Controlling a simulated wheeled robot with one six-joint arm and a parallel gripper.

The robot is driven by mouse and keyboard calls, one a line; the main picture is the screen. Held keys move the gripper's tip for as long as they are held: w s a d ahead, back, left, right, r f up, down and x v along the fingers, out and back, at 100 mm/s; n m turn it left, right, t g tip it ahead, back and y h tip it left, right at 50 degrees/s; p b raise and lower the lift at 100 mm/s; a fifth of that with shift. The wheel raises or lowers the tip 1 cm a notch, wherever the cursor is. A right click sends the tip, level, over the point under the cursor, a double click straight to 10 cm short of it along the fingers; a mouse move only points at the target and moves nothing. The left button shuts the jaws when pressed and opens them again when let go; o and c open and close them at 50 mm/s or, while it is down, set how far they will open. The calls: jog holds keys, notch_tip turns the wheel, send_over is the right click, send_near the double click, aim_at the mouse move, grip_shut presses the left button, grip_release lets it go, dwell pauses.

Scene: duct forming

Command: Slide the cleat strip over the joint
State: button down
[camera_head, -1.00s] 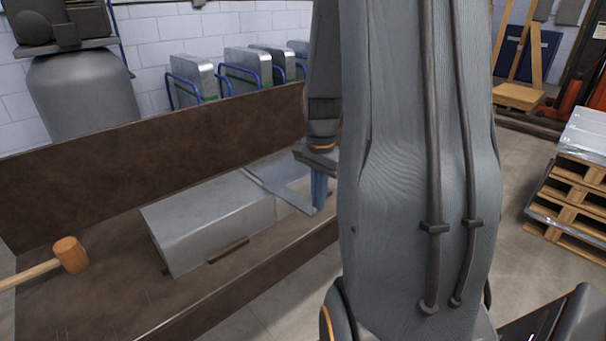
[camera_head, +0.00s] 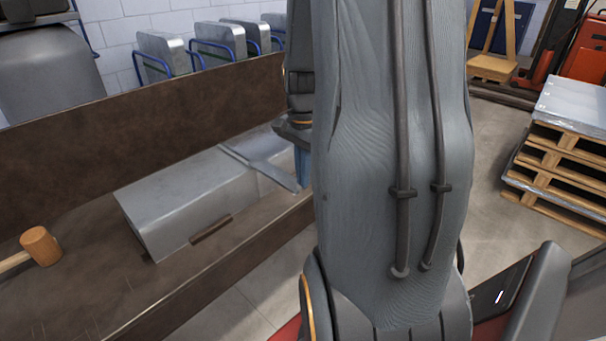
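A grey sheet-metal duct (camera_head: 185,205) lies on the brown workbench. A thin light-metal strip (camera_head: 272,176), seemingly the cleat strip, runs across the duct's right part, near where the joint appears to be. My gripper (camera_head: 301,168) is at the strip's right end, with blue fingers pointing down. My own grey arm covers much of it, so I cannot tell whether its fingers are closed on the strip. The duct's far right end is also hidden behind my arm.
A wooden mallet (camera_head: 40,246) lies on the bench at left. A tall brown back panel (camera_head: 150,115) stands behind the duct, and a small dark bar (camera_head: 211,229) lies along its front. A pallet stack (camera_head: 560,165) stands at right, with open floor between.

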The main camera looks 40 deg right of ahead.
aim_at(294, 182)
jog(key=shift+f+p, duration=0.3)
jog(key=shift+f, duration=0.35)
dwell(1.5)
jog(key=shift+p, duration=0.5)
dwell(1.2)
jog(key=shift+w, duration=0.1)
jog(key=shift+w, duration=0.4)
jog(key=shift+a+p, duration=0.1)
jog(key=shift+p, duration=0.25)
dwell(0.7)
jog(key=shift+w, duration=0.5)
jog(key=shift+w+p, duration=0.15)
jog(key=shift+p, duration=0.2)
dwell(0.5)
jog(key=shift+w, duration=0.35)
jog(key=shift+w, duration=0.1)
dwell(0.8)
